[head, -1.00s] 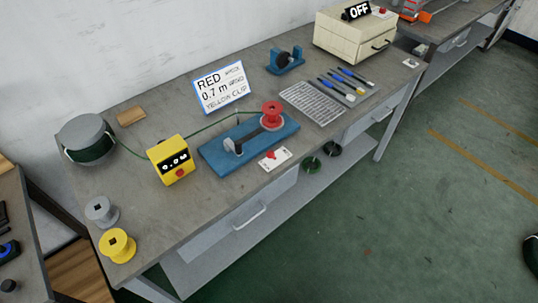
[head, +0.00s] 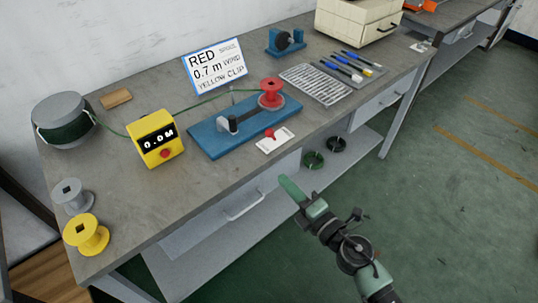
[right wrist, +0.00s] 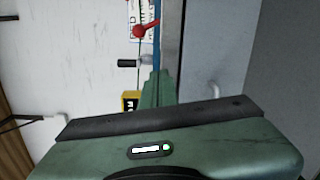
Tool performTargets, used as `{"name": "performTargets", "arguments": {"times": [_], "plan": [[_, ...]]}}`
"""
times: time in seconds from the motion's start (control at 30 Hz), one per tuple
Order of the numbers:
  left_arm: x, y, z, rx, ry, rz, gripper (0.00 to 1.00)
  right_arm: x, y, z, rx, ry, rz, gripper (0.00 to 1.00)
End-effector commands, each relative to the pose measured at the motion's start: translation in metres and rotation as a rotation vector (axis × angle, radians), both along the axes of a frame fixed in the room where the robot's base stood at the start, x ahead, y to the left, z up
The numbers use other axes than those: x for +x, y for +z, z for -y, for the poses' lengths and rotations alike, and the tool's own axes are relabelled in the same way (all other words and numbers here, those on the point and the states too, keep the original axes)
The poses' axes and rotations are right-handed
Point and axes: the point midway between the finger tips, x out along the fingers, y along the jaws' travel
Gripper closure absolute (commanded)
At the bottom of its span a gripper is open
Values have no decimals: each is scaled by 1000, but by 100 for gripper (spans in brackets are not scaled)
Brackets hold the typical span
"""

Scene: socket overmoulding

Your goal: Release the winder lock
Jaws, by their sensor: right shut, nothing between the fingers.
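The winder is a blue base (head: 205,140) on the bench with a red spool (head: 271,95) at its right end and a grey crank (head: 228,124) at its left. A small red knob (head: 270,133) stands on a white plate (head: 280,144) at the bench's front edge, just before the winder. It appears to be the lock; a red ball knob (right wrist: 139,31) also shows in the right wrist view. My right gripper (head: 290,188) is shut and empty, in front of the bench edge and apart from the knob. My left gripper is out of view.
A yellow meter (head: 156,139) reading 0.0 m stands left of the winder, with green wire from a large reel (head: 62,120). A sign (head: 214,66) stands behind. Grey (head: 71,195) and yellow (head: 86,234) spools sit front left. A drawer handle (head: 243,207) protrudes below the bench top.

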Motion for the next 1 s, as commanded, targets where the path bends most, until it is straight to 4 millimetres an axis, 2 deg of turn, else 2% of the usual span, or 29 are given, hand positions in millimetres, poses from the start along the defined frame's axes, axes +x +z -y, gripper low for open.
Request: {"name": "performTargets", "arguments": {"times": [0.1,0.17,0.57,0.77,1.0], "plan": [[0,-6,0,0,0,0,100,-4,15,-8,-40,32,68,100],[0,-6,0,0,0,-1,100,-4,18,-10,-48,36,79,100],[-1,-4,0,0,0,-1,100,0,20,-13,-45,34,79,100],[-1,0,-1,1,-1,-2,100,25,21,-31,-45,33,79,100],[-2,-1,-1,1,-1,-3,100,67,20,-64,-44,34,79,100]]}}
